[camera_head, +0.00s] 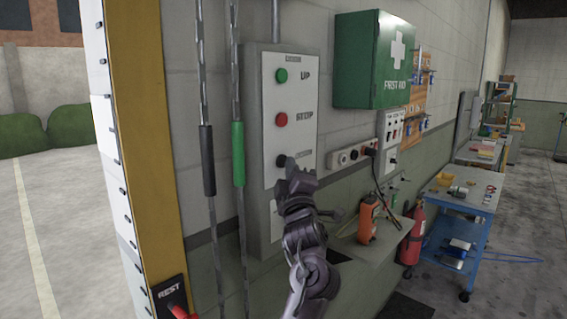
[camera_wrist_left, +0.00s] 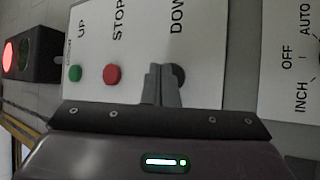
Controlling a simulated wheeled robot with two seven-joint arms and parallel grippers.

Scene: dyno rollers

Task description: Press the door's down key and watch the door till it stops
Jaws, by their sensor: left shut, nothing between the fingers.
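The door's key panel (camera_head: 301,135) is on the wall left of centre in the head view, with a green UP key (camera_head: 281,76), a red STOP key (camera_head: 281,119) and a black down key (camera_head: 281,160). My left gripper (camera_head: 291,168) is shut and empty, its tips at the down key. In the left wrist view, turned sideways, the shut fingers (camera_wrist_left: 160,75) partly cover the down key (camera_wrist_left: 179,75); I cannot tell whether they touch it. No door leaf shows; the doorway at the left is open onto a yard. My right gripper is out of view.
A yellow door post (camera_head: 160,130) and hanging chains with black and green grips stand left of the panel. A green first aid box (camera_head: 372,60) juts out at upper right. A shelf below holds an orange device (camera_head: 368,220). A red lamp (camera_wrist_left: 10,53) glows in the wrist view.

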